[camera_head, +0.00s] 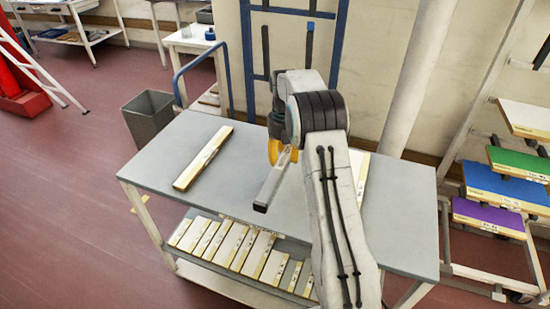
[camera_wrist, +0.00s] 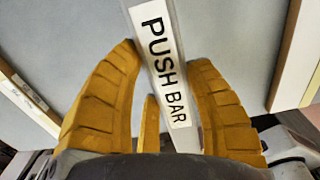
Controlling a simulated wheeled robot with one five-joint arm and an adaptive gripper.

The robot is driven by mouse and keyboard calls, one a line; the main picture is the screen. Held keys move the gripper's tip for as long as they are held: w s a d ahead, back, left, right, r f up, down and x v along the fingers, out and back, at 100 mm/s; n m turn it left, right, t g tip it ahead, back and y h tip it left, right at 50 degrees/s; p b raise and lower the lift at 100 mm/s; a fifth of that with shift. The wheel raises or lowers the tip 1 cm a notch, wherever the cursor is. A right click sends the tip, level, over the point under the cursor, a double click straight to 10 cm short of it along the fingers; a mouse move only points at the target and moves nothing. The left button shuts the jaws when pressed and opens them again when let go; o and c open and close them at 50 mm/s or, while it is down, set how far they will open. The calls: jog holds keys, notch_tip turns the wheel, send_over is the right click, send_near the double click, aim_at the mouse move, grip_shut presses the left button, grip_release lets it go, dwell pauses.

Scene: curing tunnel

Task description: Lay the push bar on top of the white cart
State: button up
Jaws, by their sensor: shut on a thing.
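The push bar (camera_wrist: 162,60) is a grey bar with a white label reading PUSH BAR. In the head view the bar (camera_head: 270,188) slants over the grey table, its near end free; I cannot tell whether it touches the tabletop. My gripper (camera_wrist: 165,100) has its yellow fingers shut on the bar. In the head view my gripper (camera_head: 279,151) is partly hidden by my arm. A small white cart (camera_head: 190,42) with a blue handle stands behind the table at the back left, with a small blue item (camera_head: 210,33) on its top.
The grey table (camera_head: 222,210) bears a labelled board (camera_head: 203,158) on its left and another (camera_head: 361,168) behind my arm. Several boards (camera_head: 240,248) fill its lower shelf. A grey bin (camera_head: 150,118) stands near the cart. A rack with coloured boards (camera_head: 505,190) is at right. Red floor lies open at left.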

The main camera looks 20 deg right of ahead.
jog(key=shift+w+a+f+p, duration=0.4)
jog(key=shift+w+p, duration=0.1)
jog(key=shift+w, duration=0.15)
jog(key=shift+w+a+f+p, duration=0.35)
jog(key=shift+w+f+p, duration=0.1)
jog(key=shift+w, duration=0.2)
jog(key=shift+f+p, duration=0.65)
jog(key=shift+p, duration=0.6)
jog(key=shift+f, duration=1.4)
jog(key=o, duration=1.2)
jog(key=shift+f, duration=0.1)
